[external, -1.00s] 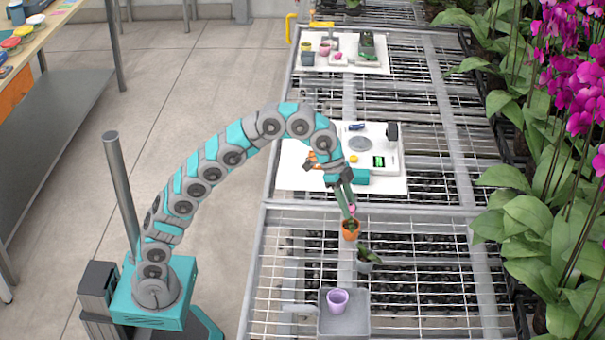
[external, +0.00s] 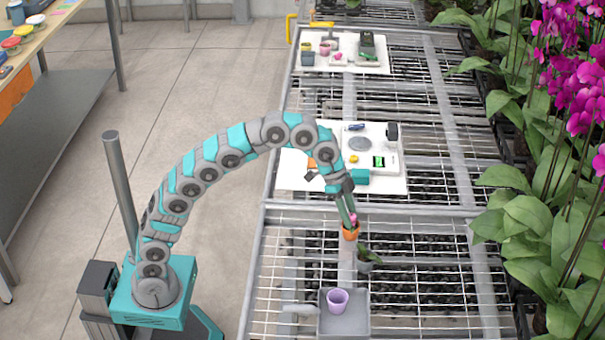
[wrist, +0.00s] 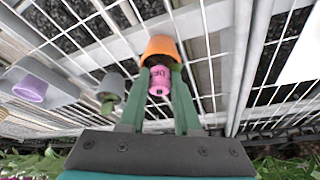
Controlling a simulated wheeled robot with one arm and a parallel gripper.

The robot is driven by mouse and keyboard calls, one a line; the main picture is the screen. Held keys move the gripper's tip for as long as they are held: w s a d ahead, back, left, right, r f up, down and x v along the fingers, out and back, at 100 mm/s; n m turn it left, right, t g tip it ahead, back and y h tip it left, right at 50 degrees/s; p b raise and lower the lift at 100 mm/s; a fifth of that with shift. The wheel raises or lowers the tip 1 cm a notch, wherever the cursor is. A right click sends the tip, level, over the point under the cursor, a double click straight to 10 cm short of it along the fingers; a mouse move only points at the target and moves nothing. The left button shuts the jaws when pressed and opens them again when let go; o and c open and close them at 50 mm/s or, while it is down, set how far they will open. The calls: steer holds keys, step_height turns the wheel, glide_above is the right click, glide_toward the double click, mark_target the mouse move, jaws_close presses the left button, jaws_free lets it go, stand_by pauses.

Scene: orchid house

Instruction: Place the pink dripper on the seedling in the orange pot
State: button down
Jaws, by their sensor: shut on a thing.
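The pink dripper (wrist: 159,82) is between the green fingertips of my gripper (wrist: 158,88) in the wrist view, and they are shut on it. In the external view the dripper (external: 353,217) shows as a small pink spot at the fingertips of my gripper (external: 350,215). The orange pot (external: 351,232) stands on the wire bench just below the fingertips. In the wrist view the orange pot (wrist: 160,48) is right behind the dripper, which overlaps its rim. The seedling in the orange pot is mostly hidden, and I cannot tell whether the dripper touches it.
A grey pot with a green plant (external: 367,261) stands close by, nearer the camera. A purple pot (external: 337,300) sits in a grey tray (external: 356,325). White boards with small items (external: 398,184) lie farther back. Leafy orchids (external: 525,205) line the right side.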

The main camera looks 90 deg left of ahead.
steer(key=shift+f, duration=0.2)
steer(key=c, duration=1.1)
jaws_free()
steer(key=shift+f, duration=0.1)
steer(key=o, duration=0.5)
steer(key=shift+r, duration=0.45)
steer(key=v, duration=0.7)
steer(key=shift+r, duration=0.15)
steer(key=shift+s, duration=0.15)
